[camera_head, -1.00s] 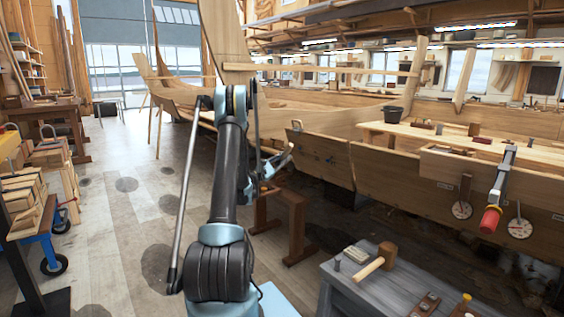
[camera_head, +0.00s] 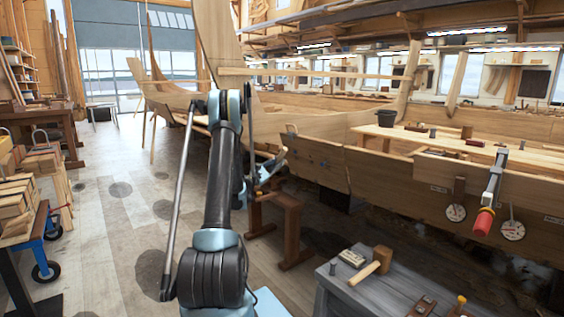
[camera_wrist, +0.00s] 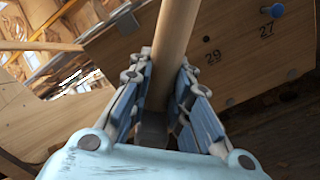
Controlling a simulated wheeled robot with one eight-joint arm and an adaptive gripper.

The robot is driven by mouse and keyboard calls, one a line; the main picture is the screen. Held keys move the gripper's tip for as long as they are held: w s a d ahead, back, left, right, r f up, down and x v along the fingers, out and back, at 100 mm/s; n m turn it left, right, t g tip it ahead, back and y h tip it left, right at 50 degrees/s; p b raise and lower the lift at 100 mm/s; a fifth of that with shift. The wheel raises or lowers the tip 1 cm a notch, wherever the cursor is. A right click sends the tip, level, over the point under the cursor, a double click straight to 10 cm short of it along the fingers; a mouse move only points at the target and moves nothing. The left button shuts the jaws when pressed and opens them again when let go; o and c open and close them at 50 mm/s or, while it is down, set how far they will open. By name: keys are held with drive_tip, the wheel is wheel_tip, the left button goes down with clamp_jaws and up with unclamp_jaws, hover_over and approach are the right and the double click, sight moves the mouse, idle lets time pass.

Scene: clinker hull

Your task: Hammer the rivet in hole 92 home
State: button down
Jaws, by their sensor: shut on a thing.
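My gripper (camera_wrist: 163,76) is shut on a round wooden handle (camera_wrist: 178,28) in the wrist view. The handle runs up out of the picture's top edge, and what is on its far end is out of view. A hull plank (camera_wrist: 240,60) lies beyond it, with the marks 29 and 27 readable. A blue-headed pin (camera_wrist: 274,10) sits in the plank above the 27. I cannot make out hole 92 or its rivet. In the head view my gripper is small and mostly hidden behind my arm, close to the hull planking (camera_head: 318,165).
A grey bench (camera_head: 335,290) with a wooden mallet (camera_head: 378,262) stands at the lower right. A clamp with a red handle (camera_head: 484,221) and round dials hang on the hull. A wooden trestle (camera_head: 290,225) stands below the planking. The floor at left is clear towards a blue trolley (camera_head: 45,245).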

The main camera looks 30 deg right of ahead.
idle(0.3)
drive_tip(key=shift+v, duration=2.5)
drive_tip(key=shift+s+r, duration=0.15)
drive_tip(key=shift+s, duration=0.05)
drive_tip(key=w+f+x, duration=0.1)
drive_tip(key=x, duration=1.2)
drive_tip(key=shift+s+r+v, duration=0.1)
drive_tip(key=shift+s+v, duration=0.1)
drive_tip(key=shift+v, duration=1.75)
drive_tip(key=shift+s+r+v, duration=0.15)
drive_tip(key=shift+v, duration=1.75)
